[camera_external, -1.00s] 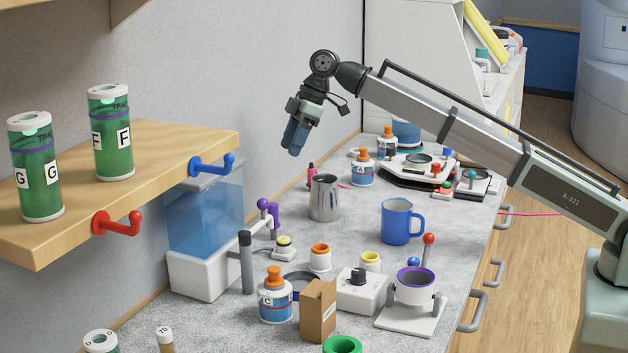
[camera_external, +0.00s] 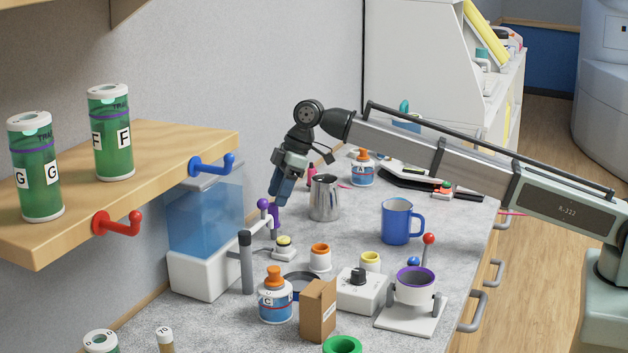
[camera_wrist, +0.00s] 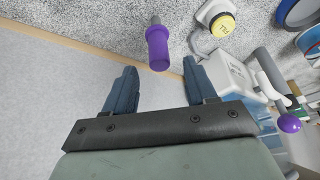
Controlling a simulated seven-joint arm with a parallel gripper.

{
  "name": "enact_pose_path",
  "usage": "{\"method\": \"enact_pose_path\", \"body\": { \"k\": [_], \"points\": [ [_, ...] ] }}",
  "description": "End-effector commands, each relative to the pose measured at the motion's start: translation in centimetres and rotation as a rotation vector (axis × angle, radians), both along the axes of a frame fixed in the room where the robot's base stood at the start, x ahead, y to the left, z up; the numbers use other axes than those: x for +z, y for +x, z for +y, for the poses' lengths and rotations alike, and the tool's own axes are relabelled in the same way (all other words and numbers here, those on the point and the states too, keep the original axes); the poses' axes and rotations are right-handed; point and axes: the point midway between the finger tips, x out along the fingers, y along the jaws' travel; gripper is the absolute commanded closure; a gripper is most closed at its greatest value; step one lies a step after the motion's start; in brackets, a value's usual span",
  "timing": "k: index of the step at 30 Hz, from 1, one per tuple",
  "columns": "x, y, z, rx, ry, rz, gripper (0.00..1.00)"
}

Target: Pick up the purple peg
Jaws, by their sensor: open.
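The purple peg (camera_wrist: 157,48) shows near the top middle of the wrist view, a purple cylinder with a thinner grey end, just beyond and between my fingertips. In the external view the peg (camera_external: 274,217) is a small purple shape beside the water tank's lever, partly hidden by my fingers. My gripper (camera_external: 279,199) is open above the peg with its blue fingers pointing down. In the wrist view my gripper (camera_wrist: 160,66) has clear space between its two fingers. I cannot tell whether a finger touches the peg.
A purple-knobbed lever (camera_external: 263,203) on the water tank (camera_external: 205,215) stands just left of the peg. A yellow button (camera_external: 284,241) sits below it. A steel pitcher (camera_external: 324,198) stands close on the right, a blue mug (camera_external: 397,222) farther right. The wall is close behind.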

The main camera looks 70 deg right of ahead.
Motion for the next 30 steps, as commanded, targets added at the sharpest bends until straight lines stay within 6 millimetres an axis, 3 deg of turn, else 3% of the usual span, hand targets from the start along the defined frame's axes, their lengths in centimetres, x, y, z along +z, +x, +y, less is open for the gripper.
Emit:
{"method": "enact_pose_path", "body": {
  "k": [10,21,28,30],
  "points": [
    [-1.6,0.5,0.4,0.000,0.000,0.001,0.44],
    [-5.4,1.7,1.4,0.000,0.000,0.000,0.44],
    [-5.6,1.8,1.5,0.000,0.000,0.000,0.44],
    [-5.6,1.7,1.5,0.000,0.000,0.000,0.50]
  ]
}}
